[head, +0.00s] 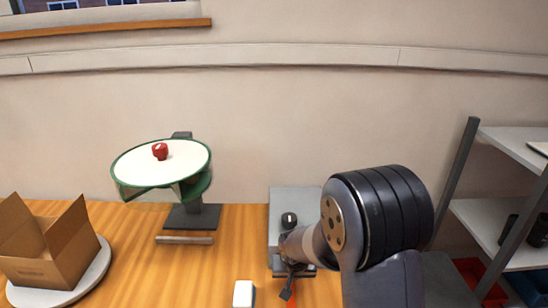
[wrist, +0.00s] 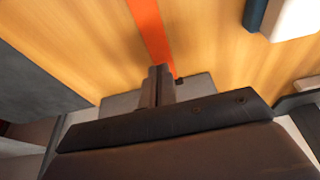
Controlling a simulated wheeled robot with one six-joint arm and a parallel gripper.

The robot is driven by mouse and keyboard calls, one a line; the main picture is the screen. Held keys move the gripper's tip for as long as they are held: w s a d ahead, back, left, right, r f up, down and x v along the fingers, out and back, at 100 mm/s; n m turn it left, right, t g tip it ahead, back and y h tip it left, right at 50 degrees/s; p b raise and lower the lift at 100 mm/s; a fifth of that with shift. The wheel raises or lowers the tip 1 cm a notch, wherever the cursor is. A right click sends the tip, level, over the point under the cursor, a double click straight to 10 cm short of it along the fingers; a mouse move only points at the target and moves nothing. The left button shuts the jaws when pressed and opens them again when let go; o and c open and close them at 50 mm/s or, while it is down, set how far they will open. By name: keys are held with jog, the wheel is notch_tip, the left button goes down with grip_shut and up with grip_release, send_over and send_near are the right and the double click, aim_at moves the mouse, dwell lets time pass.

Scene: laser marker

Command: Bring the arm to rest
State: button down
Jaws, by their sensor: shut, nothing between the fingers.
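My arm reaches out over the wooden table (head: 130,225) from the lower right in the head view. My gripper (head: 287,292) hangs low in front of a grey box-shaped device (head: 282,198), and my arm partly hides both. In the wrist view my gripper (wrist: 158,75) has its two fingers together with nothing between them. An orange strip (wrist: 147,25) on the table runs up to the fingertips in that view. I cannot tell whether the fingertips touch the table.
A white block (head: 243,293) with a dark blue side lies left of my gripper. A green-rimmed round stand (head: 128,163) holds a red object (head: 160,151). An open cardboard box (head: 45,250) sits on a white disc (head: 90,275). A shelf rack (head: 485,220) stands right.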

jog(key=shift+w+f+b, duration=0.25)
jog(key=shift+w, duration=0.35)
jog(key=shift+w+f+b, duration=0.2)
jog(key=shift+w+b, duration=0.05)
jog(key=shift+w, duration=0.3)
jog(key=shift+v, duration=1.7)
jog(key=shift+w, duration=0.15)
